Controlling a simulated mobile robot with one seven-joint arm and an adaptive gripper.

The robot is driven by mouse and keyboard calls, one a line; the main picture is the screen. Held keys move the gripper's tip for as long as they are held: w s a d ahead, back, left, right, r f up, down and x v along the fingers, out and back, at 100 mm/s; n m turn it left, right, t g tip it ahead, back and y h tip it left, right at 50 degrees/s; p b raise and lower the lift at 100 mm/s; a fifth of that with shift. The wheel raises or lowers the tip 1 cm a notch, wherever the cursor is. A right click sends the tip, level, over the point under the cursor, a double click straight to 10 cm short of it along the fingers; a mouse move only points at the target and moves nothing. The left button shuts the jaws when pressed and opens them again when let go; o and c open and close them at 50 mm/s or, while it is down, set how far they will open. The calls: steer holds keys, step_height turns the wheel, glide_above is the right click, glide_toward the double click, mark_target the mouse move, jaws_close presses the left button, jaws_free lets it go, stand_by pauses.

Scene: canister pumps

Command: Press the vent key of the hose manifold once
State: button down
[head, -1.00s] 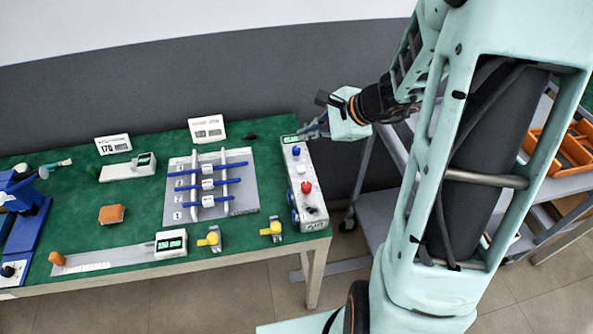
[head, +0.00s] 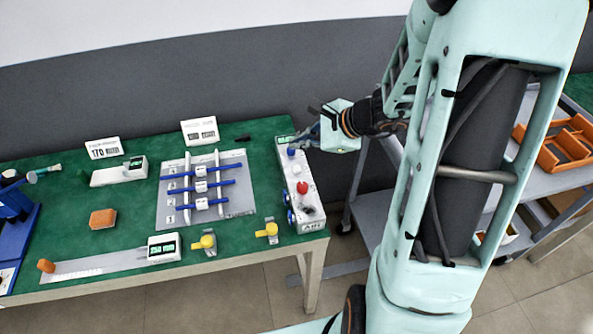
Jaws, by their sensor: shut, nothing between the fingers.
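A long white box marked AIR (head: 312,222), which looks like the hose manifold, lies along the table's right end. On its top are a blue knob or key (head: 291,152) near the far end, a red button (head: 302,187) and a small dark part (head: 308,210) nearer me. Blue fittings (head: 290,216) stick out of its left side. I cannot read which part is the vent key. My gripper (head: 300,142) is shut and empty, over the far end of the box close to the blue part. I cannot tell if it touches.
The green table (head: 140,222) also holds a grey board with blue rods (head: 235,207), yellow valves (head: 208,242) (head: 267,231), an orange block (head: 103,219) and display cards (head: 199,131). A grey cart with an orange tray (head: 565,145) stands at right.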

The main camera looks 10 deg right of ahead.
steer(key=b, duration=0.3)
glide_above(299, 169)
step_height(299, 169, down, 5)
steer(key=shift+a+r, duration=0.1)
steer(key=shift+r, duration=0.1)
steer(key=shift+f+b, duration=0.8)
steer(key=shift+f, duration=0.1)
steer(key=shift+f+b, duration=0.35)
steer(key=shift+b, duration=0.25)
steer(key=shift+f+b, duration=0.45)
steer(key=shift+b, duration=0.15)
stand_by(0.8)
steer(key=shift+r, duration=0.1)
steer(key=shift+r+p, duration=0.65)
steer(key=shift+r, duration=0.15)
